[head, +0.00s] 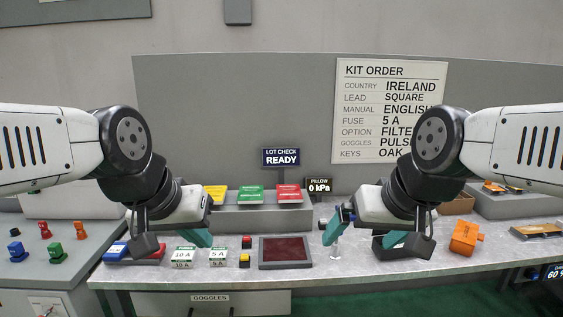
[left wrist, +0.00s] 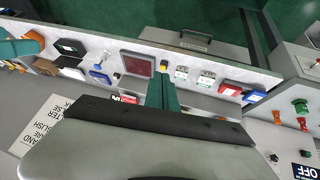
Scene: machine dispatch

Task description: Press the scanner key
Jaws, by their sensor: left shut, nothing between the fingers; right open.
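A dark red glass panel (head: 285,252) in a grey frame, apparently the scanner, lies on the counter; it also shows in the left wrist view (left wrist: 137,64). Left of it are two small keys on dark bases, a red key (head: 246,241) and a yellow key (head: 244,259); no readable label shows which is the scanner key. My left gripper (head: 200,239) is shut and empty, left of the keys; its teal fingers (left wrist: 163,94) show in the left wrist view. My right gripper (head: 364,235) is open and empty, right of the panel.
Two fuse cards (head: 218,257) lie left of the keys. A sign (head: 281,158) reads LOT CHECK READY. An orange part (head: 466,238) lies at right. The counter front has some free room.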

